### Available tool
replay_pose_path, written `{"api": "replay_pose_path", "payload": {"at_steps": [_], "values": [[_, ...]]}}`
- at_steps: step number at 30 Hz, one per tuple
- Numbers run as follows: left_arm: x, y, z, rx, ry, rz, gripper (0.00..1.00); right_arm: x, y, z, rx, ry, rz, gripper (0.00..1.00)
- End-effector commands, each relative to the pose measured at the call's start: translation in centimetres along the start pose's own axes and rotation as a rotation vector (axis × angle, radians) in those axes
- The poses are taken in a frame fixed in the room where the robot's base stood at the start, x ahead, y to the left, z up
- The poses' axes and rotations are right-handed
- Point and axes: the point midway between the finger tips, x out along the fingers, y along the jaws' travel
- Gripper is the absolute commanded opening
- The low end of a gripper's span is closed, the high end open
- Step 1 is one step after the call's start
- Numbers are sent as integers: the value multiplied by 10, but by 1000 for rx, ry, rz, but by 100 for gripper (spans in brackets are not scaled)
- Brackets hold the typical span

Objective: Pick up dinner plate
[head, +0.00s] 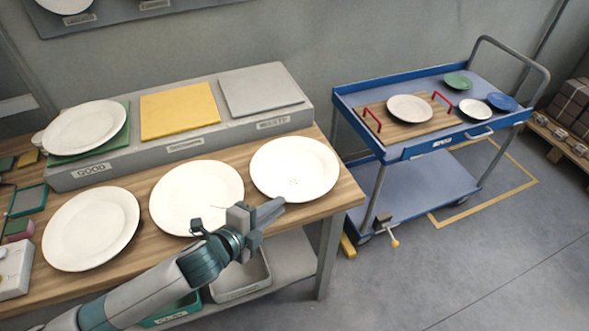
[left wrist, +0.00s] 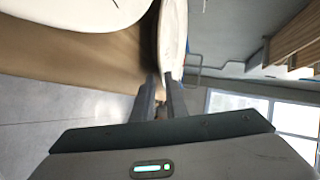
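Three white dinner plates lie in a row on the wooden table: a left plate (head: 91,229), a middle plate (head: 197,198) and a right plate (head: 295,168). A fourth white plate (head: 85,127) rests on the green pad of the grey shelf. My left gripper (head: 277,206) is at the near rim of the right plate, by the table's front edge. In the left wrist view its two fingers (left wrist: 163,88) stand apart, with a plate rim (left wrist: 171,40) at their tips; contact is unclear. My right gripper is not in view.
A grey shelf (head: 183,153) with yellow and grey pads stands behind the plates. A blue trolley (head: 415,151) at the right carries a wooden tray (head: 376,121) with a white plate (head: 410,108), plus several small dishes. Bins sit under the table. Floor between table and trolley is clear.

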Motion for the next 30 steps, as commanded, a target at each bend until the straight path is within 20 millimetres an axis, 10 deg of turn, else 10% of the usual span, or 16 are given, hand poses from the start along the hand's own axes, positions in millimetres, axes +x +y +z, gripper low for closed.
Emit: {"api": "replay_pose_path", "payload": {"at_steps": [30], "values": [[52, -1, 3, 0, -1, 0, 12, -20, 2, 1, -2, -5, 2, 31]]}}
